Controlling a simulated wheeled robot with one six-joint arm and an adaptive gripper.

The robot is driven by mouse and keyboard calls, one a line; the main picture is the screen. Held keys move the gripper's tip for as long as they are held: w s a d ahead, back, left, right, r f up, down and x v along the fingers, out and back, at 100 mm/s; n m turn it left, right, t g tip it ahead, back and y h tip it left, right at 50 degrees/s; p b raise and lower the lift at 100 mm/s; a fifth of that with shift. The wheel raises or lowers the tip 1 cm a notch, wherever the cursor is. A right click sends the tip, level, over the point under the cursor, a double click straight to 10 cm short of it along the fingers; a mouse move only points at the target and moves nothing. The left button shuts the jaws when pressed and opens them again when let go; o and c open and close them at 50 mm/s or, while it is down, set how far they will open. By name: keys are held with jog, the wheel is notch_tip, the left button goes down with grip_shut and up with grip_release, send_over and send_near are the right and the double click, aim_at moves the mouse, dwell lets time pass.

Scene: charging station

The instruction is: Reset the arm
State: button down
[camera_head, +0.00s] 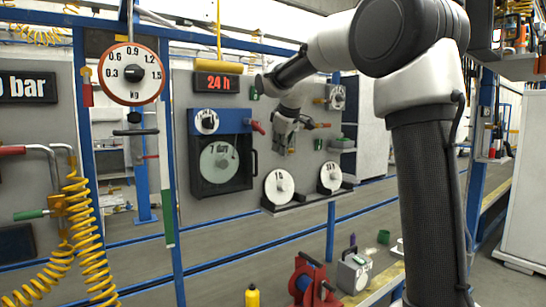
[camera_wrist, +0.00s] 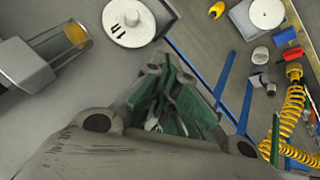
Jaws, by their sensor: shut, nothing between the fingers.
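My arm (camera_head: 425,150) rises at the right of the head view, bends at a dark elbow joint and reaches left towards the grey panel. My gripper (camera_head: 285,148) hangs at its end, pointing down, in front of the panel and above the two white round discs. It also fills the lower middle of the wrist view (camera_wrist: 165,75), where its green-padded fingers come close together at the tips. It is shut, and no object shows between the fingers.
A blue-topped dial unit (camera_head: 220,120) is left of my gripper. White discs (camera_head: 279,187) (camera_head: 331,177) stand on a small shelf below it. A round scale (camera_head: 131,73) hangs left, above yellow coiled hoses (camera_head: 85,235). A red reel (camera_head: 312,282) and yellow bottle (camera_head: 252,296) stand low in front.

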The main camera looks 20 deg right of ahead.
notch_tip(320, 180, up, 4)
jog(key=s+d, duration=0.1)
jog(key=d, duration=0.2)
jog(key=s+f+m+g, duration=0.2)
jog(key=s+f+m, duration=0.2)
jog(key=s+f, duration=0.45)
jog(key=s+f+m, duration=0.1)
jog(key=s+f, duration=0.2)
jog(key=s, duration=0.7)
jog(key=s+f+m, duration=0.1)
jog(key=s+f, duration=0.3)
jog(key=s, duration=0.6)
jog(key=s+f+m, duration=0.2)
jog(key=s+f, duration=0.1)
jog(key=s, duration=0.7)
jog(key=shift+s+f+g+y, duration=0.3)
jog(key=shift+s+g, duration=0.05)
jog(key=shift+g, duration=0.05)
jog(key=shift+d, duration=0.1)
